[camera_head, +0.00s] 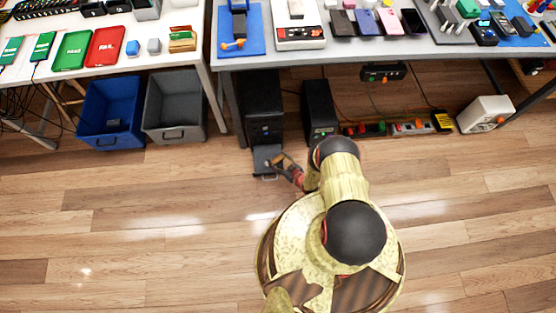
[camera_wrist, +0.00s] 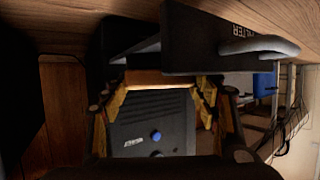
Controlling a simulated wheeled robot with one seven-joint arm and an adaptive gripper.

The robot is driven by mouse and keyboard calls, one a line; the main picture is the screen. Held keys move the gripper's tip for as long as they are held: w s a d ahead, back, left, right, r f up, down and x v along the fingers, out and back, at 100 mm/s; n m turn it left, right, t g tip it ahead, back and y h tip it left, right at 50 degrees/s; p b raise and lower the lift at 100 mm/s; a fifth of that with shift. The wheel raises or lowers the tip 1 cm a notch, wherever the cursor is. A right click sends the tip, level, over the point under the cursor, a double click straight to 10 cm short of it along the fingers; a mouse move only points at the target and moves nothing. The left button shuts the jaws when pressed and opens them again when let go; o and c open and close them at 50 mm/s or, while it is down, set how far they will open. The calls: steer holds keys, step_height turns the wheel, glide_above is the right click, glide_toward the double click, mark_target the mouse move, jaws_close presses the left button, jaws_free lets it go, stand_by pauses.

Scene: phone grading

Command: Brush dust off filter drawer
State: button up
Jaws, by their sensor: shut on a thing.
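The filter drawer (camera_head: 268,160) is pulled out at floor level from the front of a black tower unit (camera_head: 263,105) under the right table. In the wrist view its dark front (camera_wrist: 205,40) shows upside-down lettering ending in "TER" and a grey handle (camera_wrist: 260,47). My gripper (camera_head: 281,163) is low at the right side of the drawer. In the wrist view my gripper (camera_wrist: 162,88) has its yellow fingers on either side of a tan wooden bar (camera_wrist: 155,78), which looks like the brush. The bristles and any dust cannot be made out.
A dark unit with a blue knob (camera_wrist: 156,136) shows beyond the fingers. A second black tower (camera_head: 319,110) stands to the right, with cables and a power strip (camera_head: 410,127) beyond. A blue bin (camera_head: 110,110) and a grey bin (camera_head: 174,105) stand left. The front floor is clear.

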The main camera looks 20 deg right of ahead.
mark_target(265, 161)
steer(key=shift+w+a, duration=0.25)
steer(key=shift+a, duration=0.6)
steer(key=shift+w+a, duration=0.25)
steer(key=shift+a, duration=0.6)
steer(key=shift+w+a+f, duration=0.1)
steer(key=shift+w+a, duration=0.15)
steer(key=shift+a, duration=0.6)
steer(key=shift+w+a, duration=0.25)
steer(key=shift+a, duration=0.6)
steer(key=shift+w+d, duration=0.2)
steer(key=shift+w, duration=0.45)
steer(key=shift+s+d+r, duration=0.1)
steer(key=shift+s+d, duration=0.15)
steer(key=shift+d, duration=0.6)
steer(key=shift+s+d+r, duration=0.1)
steer(key=shift+s+d, duration=0.15)
steer(key=shift+d, duration=0.6)
steer(key=shift+s+d, duration=0.2)
steer(key=shift+d, duration=0.45)
steer(key=shift+s+d, duration=0.25)
steer(key=shift+d, duration=0.4)
steer(key=shift+s+d, duration=0.2)
steer(key=shift+d, duration=0.45)
steer(key=shift+w+a, duration=0.4)
steer(key=shift+a, duration=0.8)
steer(key=shift+w+a, duration=0.4)
steer(key=shift+a, duration=0.85)
steer(key=shift+w+a, duration=0.4)
steer(key=shift+a, duration=0.8)
